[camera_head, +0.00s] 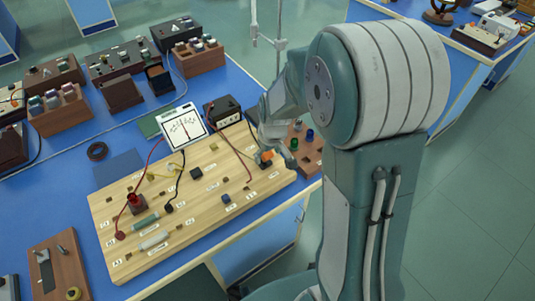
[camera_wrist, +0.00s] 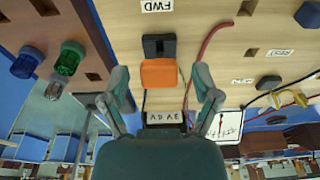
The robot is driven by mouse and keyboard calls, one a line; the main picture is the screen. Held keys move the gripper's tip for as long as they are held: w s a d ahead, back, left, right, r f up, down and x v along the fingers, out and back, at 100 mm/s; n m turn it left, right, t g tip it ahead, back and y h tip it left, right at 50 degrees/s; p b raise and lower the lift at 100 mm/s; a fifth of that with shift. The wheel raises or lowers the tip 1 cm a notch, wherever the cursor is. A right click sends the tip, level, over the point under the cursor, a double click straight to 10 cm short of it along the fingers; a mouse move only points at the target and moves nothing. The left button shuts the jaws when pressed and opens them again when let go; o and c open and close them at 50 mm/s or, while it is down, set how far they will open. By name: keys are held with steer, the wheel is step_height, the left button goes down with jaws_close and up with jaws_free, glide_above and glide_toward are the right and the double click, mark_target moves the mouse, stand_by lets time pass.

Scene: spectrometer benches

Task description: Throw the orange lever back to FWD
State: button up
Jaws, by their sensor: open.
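The orange lever (camera_wrist: 160,73) shows in the wrist view on a black switch base (camera_wrist: 158,45) set in the wooden board. A FWD label (camera_wrist: 162,5) is beyond the base, and the orange handle sits on the side of the base away from FWD. Another white label (camera_wrist: 164,117) lies on the opposite side. My gripper (camera_wrist: 160,82) is open, with one finger on each side of the lever and visible gaps to it. In the head view the orange lever (camera_head: 265,156) is at the board's right end, beside my gripper (camera_head: 277,153), which partly hides the switch.
A red wire (camera_wrist: 207,50) runs on the board close to the right finger in the wrist view. Blue and green knobs (camera_wrist: 70,58) stand to the left on a brown block. The meter (camera_head: 184,127) and a black box (camera_head: 222,111) are behind the board.

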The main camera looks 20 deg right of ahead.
step_height(320, 180, up, 11)
steer(key=s, duration=0.1)
steer(key=shift+s+d+r, duration=0.2)
steer(key=shift+s+d, duration=0.05)
steer(key=shift+s, duration=0.1)
stand_by(0.3)
steer(key=s+r+m+t, duration=0.1)
steer(key=s+r, duration=0.3)
steer(key=s, duration=0.5)
steer(key=s+r+m+t, duration=0.2)
steer(key=s+r, duration=0.2)
steer(key=s, duration=0.5)
steer(key=shift+s+a+r+m+t+h, duration=0.15)
steer(key=shift+a+r+m+t+h, duration=0.15)
steer(key=shift+a+r+t, duration=0.1)
